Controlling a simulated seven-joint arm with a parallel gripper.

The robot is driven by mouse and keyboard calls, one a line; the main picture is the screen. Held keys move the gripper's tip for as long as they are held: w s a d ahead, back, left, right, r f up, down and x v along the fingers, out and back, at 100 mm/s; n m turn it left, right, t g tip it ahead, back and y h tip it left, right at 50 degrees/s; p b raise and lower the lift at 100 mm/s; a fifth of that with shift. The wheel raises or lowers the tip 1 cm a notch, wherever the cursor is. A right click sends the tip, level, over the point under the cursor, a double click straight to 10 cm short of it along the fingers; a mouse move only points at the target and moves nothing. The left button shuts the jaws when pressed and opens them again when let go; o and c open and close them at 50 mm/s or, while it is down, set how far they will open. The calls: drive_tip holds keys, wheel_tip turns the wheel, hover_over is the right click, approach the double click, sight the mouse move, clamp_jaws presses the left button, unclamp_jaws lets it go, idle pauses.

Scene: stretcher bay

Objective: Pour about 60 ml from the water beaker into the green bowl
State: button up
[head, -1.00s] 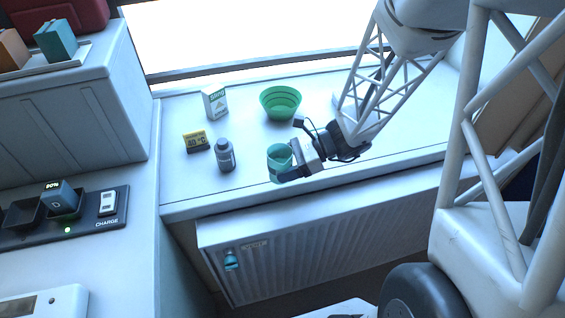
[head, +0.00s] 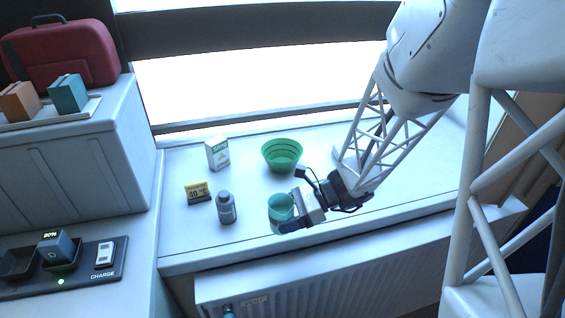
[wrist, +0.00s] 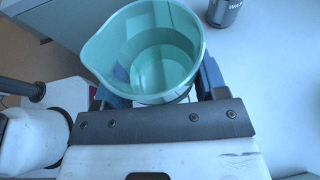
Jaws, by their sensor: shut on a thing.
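The water beaker (head: 281,209) is a teal cup near the front edge of the sill, upright or nearly so. My gripper (head: 290,222) is shut around it from the right. In the wrist view the beaker (wrist: 145,50) stands between the fingers of my gripper (wrist: 155,90), its spout toward the left. Its inside shows a paler round area low down; I cannot read the water level. The green bowl (head: 282,156) stands behind the beaker on the sill, open side up, clear of the gripper. It is not in the wrist view.
A grey bottle (head: 226,208), a yellow sign (head: 198,192) and a white carton (head: 217,153) stand left of the beaker and bowl. The white sill (head: 245,180) is clear between them. A radiator (head: 330,285) is below its front edge. A charging dock (head: 100,270) is at left.

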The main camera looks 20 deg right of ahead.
sight(284, 199)
drive_tip(key=shift+r, duration=1.95)
drive_tip(key=shift+w+d, duration=0.2)
drive_tip(key=shift+w, duration=0.55)
drive_tip(key=w+d, duration=0.2)
drive_tip(key=w, duration=0.6)
drive_tip(key=w+d+r, duration=0.1)
drive_tip(key=w, duration=0.7)
drive_tip(key=w+d, duration=0.2)
drive_tip(key=w, duration=0.5)
drive_tip(key=shift+w+d+r, duration=0.35)
drive_tip(key=shift+w, duration=0.05)
drive_tip(key=w+d+f, duration=0.1)
drive_tip(key=w+d, duration=0.1)
drive_tip(key=w, duration=0.8)
drive_tip(key=w+d+f, duration=0.1)
drive_tip(key=w+d, duration=0.1)
drive_tip(key=w, duration=0.8)
wheel_tip(284, 199, down, 8)
drive_tip(key=shift+a+f, duration=0.1)
drive_tip(key=shift+f, duration=0.05)
